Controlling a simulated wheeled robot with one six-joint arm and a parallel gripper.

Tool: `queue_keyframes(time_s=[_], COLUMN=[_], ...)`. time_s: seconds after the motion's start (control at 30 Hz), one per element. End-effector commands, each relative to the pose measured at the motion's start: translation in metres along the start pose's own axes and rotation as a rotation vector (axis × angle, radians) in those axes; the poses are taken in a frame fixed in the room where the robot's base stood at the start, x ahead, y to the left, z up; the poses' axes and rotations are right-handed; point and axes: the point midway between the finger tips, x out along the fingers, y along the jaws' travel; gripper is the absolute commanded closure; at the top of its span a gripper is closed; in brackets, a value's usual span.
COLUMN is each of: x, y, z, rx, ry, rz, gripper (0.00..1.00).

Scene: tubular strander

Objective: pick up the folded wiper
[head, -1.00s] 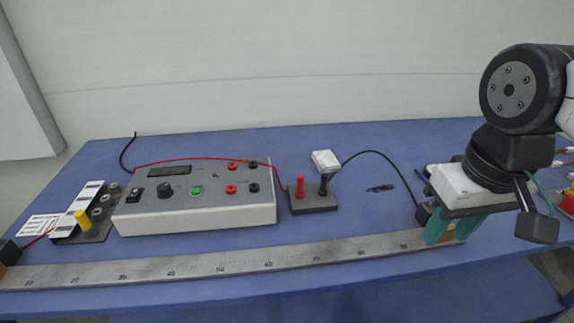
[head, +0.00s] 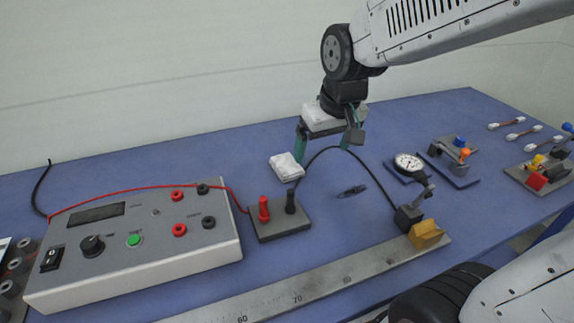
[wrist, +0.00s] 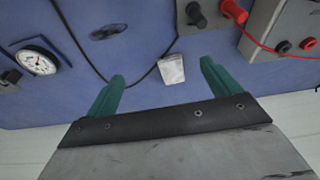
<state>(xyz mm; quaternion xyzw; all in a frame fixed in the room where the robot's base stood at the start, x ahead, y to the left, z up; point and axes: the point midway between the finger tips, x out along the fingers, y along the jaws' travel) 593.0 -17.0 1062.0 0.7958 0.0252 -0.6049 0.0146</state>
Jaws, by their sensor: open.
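The folded wiper (head: 286,167) is a small white pad lying flat on the blue bench, behind the black block with the red and black posts. It also shows in the wrist view (wrist: 171,70), ahead of the fingers and between their lines. My gripper (head: 323,148) has two green fingers, spread apart with nothing between them. It hangs above the bench, behind and to the right of the wiper in the head view. In the wrist view my gripper (wrist: 162,74) has its right finger nearer the wiper. No contact is visible.
The terminal block (head: 281,222) with its posts stands just in front of the wiper. A black cable (head: 368,176) arches close by on the right. A grey meter box (head: 135,248), a steel ruler (head: 300,297) and a dial gauge (head: 408,164) surround the area.

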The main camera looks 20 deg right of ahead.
Motion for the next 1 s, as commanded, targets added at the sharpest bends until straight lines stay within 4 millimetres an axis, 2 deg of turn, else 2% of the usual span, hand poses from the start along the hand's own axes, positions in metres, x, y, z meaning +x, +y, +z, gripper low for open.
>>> queue_keyframes(time_s=[0.03, 0.1, 0.2, 0.33, 0.5, 0.77, 1.0], x=[0.02, 0.042, 0.069, 0.094, 0.112, 0.139, 0.173], y=[-0.002, -0.004, -0.005, -0.006, -0.006, -0.006, -0.008], z=[-0.019, -0.043, -0.068, -0.089, -0.098, -0.102, -0.106], rx=[-0.008, -0.017, -0.025, -0.031, -0.033, -0.031, -0.031], ry=[0.009, 0.038, 0.073, 0.104, 0.119, 0.119, 0.118], rz=[-0.002, -0.004, -0.005, -0.005, -0.004, -0.003, -0.003], gripper=[0.11, 0.11, 0.11, 0.11, 0.11, 0.11, 0.11])
